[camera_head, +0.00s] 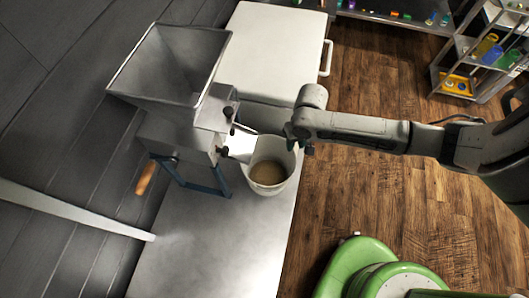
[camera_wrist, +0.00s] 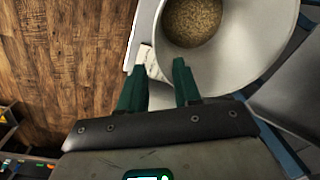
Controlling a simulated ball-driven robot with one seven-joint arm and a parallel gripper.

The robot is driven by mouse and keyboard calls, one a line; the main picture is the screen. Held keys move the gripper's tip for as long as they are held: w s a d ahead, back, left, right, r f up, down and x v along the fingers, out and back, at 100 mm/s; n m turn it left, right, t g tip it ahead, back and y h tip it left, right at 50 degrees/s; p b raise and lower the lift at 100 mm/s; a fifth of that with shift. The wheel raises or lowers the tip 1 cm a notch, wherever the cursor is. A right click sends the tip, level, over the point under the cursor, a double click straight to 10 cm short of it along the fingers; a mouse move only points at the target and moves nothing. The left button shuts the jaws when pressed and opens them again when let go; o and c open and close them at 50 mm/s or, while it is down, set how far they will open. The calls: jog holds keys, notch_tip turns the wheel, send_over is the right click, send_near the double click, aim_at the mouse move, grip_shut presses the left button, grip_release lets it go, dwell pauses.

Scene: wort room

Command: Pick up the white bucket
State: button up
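The white bucket (camera_head: 271,189) stands upright under the chute of a grain mill, near the right edge of a metal table, with pale grain inside. In the wrist view the bucket (camera_wrist: 252,58) fills the upper right, its opening towards the camera. My gripper (camera_wrist: 158,72) is open, with two green fingers apart. The right fingertip overlaps the bucket's near rim in the picture and the left lies outside it; I cannot tell whether either touches. In the head view my gripper (camera_head: 300,146) is at the bucket's right rim, with its fingers mostly hidden.
The grain mill (camera_head: 180,110) with its hopper stands left of the bucket. A white-lidded box (camera_head: 275,45) is behind. The metal table (camera_head: 215,245) is bare in front. Wooden floor (camera_head: 400,205) lies to the right, with a shelf rack (camera_head: 480,55) farther back.

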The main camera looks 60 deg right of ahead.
aim_at(290, 158)
jog(key=shift+w+f, duration=0.2)
jog(key=shift+f, duration=0.05)
jog(key=shift+w+a+f, duration=0.1)
jog(key=shift+f, duration=2.45)
jog(key=shift+w+a+f, duration=0.1)
jog(key=shift+f, duration=2.4)
grip_shut()
